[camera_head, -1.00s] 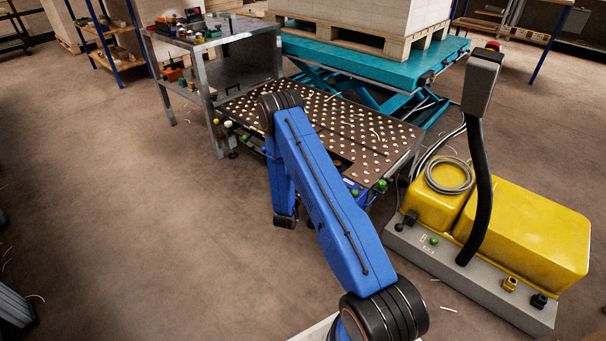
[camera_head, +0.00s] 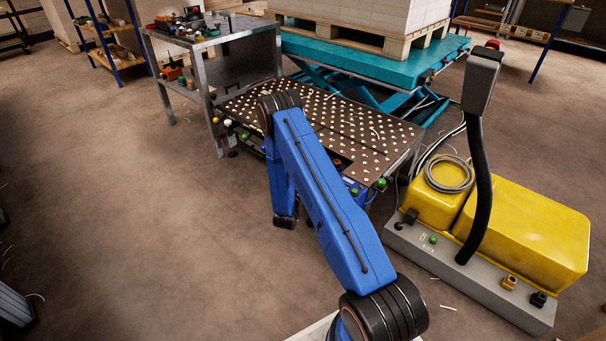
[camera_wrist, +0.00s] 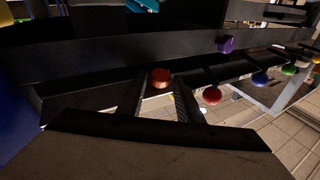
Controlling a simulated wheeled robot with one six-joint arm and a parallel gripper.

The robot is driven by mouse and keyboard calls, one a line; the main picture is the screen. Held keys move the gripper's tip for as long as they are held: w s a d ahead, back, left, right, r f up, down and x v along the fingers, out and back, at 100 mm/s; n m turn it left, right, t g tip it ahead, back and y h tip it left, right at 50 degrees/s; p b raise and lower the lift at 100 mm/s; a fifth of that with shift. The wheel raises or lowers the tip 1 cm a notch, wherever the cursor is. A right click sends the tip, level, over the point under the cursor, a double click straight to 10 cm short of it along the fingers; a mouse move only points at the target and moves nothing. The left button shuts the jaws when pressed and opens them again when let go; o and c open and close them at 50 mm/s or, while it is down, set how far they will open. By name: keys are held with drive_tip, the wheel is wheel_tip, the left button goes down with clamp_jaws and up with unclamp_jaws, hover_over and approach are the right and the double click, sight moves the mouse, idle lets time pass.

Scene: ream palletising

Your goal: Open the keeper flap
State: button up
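In the wrist view, the two dark fingers of my gripper (camera_wrist: 162,98) stand apart. An orange-red round knob (camera_wrist: 160,78) shows between their tips, with a gap on each side. I cannot tell how far it lies beyond the tips. The knob sits in front of a dark flat bar (camera_wrist: 100,62) running across the view. I cannot tell for certain which part is the keeper flap. In the head view, the ball-top table (camera_head: 375,130) stands behind my blue arm, which hides part of its front edge; my gripper is not clearly seen there.
To the right in the wrist view are a red knob (camera_wrist: 212,96), a purple knob (camera_wrist: 226,44), a blue knob (camera_wrist: 260,79) and a green knob (camera_wrist: 289,70). A yellow machine (camera_head: 525,235) stands right of the table, a metal bench (camera_head: 215,45) left. The left floor is mostly clear.

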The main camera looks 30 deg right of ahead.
drive_tip(key=v, duration=1.7)
drive_tip(key=shift+f, duration=0.1)
